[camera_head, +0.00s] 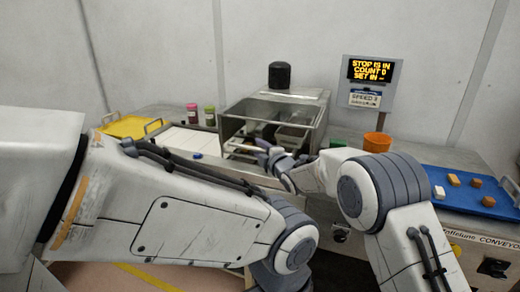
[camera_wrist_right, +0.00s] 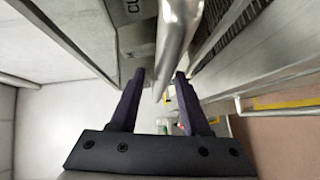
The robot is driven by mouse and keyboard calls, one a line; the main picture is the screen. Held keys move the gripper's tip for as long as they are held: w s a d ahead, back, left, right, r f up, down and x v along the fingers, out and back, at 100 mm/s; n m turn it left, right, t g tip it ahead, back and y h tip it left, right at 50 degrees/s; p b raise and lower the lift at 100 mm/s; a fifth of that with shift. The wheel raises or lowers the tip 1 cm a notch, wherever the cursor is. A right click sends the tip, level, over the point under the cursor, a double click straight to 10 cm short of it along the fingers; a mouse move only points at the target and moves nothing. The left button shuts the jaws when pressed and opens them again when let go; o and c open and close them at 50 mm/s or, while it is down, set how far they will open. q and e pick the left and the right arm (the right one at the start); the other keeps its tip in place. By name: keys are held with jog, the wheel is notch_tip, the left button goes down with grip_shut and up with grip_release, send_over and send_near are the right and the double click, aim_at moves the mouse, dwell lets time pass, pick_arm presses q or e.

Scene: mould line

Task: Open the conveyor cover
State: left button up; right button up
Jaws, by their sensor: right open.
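The conveyor cover (camera_head: 245,119) is a grey metal box-like hood in the middle of the head view, with parts visible inside its frame. My right gripper (camera_head: 264,150) is at its lower front edge, partly hidden by its own wrist. In the right wrist view, my right gripper (camera_wrist_right: 160,105) is open, its two dark fingers apart. A shiny metal bar (camera_wrist_right: 178,40), seemingly the cover's handle, runs down between the fingers. I cannot tell whether they touch it. My left arm crosses the head view from the left, but its gripper is out of view.
A sign (camera_head: 370,72) stands behind right. A blue tray (camera_head: 465,203) with several small blocks lies right, near an orange cup (camera_head: 377,142). A yellow tray (camera_head: 128,127) and two small jars (camera_head: 192,114) are left. A black cylinder (camera_head: 279,75) stands behind the cover.

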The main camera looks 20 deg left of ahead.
grip_shut()
dwell(1.4)
